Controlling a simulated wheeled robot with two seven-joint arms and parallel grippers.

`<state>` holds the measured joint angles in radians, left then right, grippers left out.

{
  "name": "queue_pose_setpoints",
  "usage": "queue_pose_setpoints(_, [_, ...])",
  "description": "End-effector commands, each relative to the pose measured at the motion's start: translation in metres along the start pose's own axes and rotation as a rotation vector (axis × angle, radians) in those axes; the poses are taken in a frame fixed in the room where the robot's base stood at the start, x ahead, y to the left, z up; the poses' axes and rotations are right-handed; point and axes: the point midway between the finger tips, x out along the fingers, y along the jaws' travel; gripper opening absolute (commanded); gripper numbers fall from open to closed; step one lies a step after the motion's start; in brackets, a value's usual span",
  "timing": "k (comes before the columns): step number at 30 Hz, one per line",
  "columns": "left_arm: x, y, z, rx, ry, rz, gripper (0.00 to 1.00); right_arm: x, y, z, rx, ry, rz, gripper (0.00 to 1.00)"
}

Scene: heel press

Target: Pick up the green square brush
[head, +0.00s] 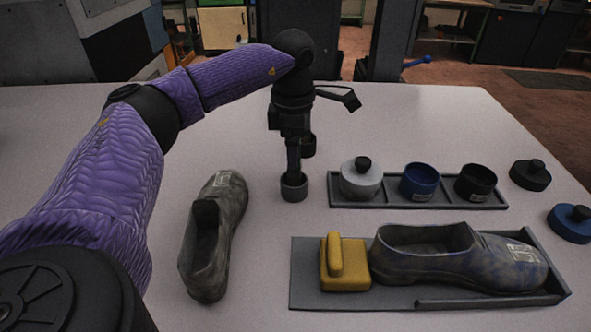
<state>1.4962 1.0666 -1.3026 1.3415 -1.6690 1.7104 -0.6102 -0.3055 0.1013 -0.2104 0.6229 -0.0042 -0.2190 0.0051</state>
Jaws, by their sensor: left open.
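I see no green square brush in the head view. The closest in shape is a yellow square block with a raised bar-like handle (345,265). It sits at the left end of a grey tray (307,290), close to the heel or toe of a mottled blue-grey shoe (455,262). My left gripper (301,167) points down over the table's middle, behind and left of the yellow block and clear of it. It is open, with nothing seen between its fingers. My right gripper is not in view.
A worn grey shoe (212,235) stands on the white table (250,290) at left. A rack (402,204) holds a grey lidded jar (360,180), a blue jar (419,183) and a black jar (475,184). Black (530,176) and blue (571,225) lids lie right.

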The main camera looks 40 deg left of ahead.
Motion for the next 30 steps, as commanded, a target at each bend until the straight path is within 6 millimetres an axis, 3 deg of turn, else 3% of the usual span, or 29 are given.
queue_pose_setpoints(3, [0.0189, -0.0003, -0.0001, 0.000, 0.000, -0.001, 0.82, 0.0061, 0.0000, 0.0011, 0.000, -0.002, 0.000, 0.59])
queue_pose_setpoints(10, [0.0203, -0.0004, 0.0005, 0.000, -0.002, 0.000, 0.82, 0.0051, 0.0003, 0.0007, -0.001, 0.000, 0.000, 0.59])
queue_pose_setpoints(22, [0.0200, -0.0004, 0.0008, 0.000, -0.003, 0.000, 0.00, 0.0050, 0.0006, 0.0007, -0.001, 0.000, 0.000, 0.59])
queue_pose_setpoints(30, [0.0195, -0.0004, 0.0009, 0.000, -0.003, 0.000, 0.00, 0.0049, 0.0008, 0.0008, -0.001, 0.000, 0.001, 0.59])
